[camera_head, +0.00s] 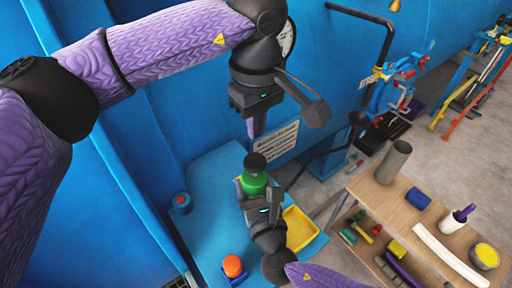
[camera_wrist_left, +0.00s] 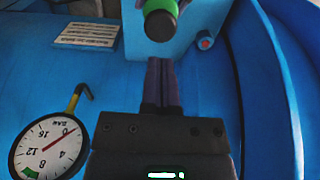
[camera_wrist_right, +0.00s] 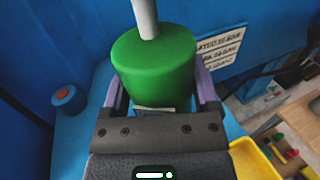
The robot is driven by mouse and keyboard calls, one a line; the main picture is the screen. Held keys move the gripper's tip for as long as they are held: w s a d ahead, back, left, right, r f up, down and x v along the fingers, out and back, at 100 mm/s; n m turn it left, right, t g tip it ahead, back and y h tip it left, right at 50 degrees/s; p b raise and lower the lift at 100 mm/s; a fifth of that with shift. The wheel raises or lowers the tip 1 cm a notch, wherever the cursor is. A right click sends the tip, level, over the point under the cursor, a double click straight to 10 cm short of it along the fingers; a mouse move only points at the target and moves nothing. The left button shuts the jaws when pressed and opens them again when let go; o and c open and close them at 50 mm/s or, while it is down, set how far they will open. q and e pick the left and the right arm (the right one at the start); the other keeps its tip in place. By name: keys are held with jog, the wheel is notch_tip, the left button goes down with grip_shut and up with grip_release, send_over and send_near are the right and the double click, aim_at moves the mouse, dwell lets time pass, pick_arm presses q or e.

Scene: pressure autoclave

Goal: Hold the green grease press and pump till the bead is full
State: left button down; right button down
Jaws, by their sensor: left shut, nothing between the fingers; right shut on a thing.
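The green grease press (camera_head: 254,186) stands over the blue ledge in the head view, with a dark round knob (camera_head: 255,162) on top. My right gripper (camera_head: 260,196) is shut around the press body. In the right wrist view the green body (camera_wrist_right: 155,75) sits between the two fingers, and a grey rod (camera_wrist_right: 145,18) rises from its top. My left gripper (camera_head: 252,132) is above the knob, shut and empty, apart from it. In the left wrist view its fingers (camera_wrist_left: 160,68) are together, pointing toward the press's dark knob (camera_wrist_left: 160,25). I cannot make out a grease bead.
A yellow tray (camera_head: 300,229) lies on the blue ledge (camera_head: 210,235), right of the press. An orange ball (camera_head: 233,266) and a blue-and-red knob (camera_head: 182,203) are left. A pressure gauge (camera_wrist_left: 47,139) shows in the left wrist view. A wooden bench (camera_head: 368,195) with tools stands right.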

aim_at(252, 160)
pick_arm(q)
notch_tip(252, 160, up, 5)
jog(key=shift+r, duration=0.2)
dwell(1.3)
jog(key=f, duration=1.1)
jog(key=shift+w+a+f, duration=0.1)
jog(key=shift+a+f, duration=0.25)
jog(key=shift+f, duration=1.35)
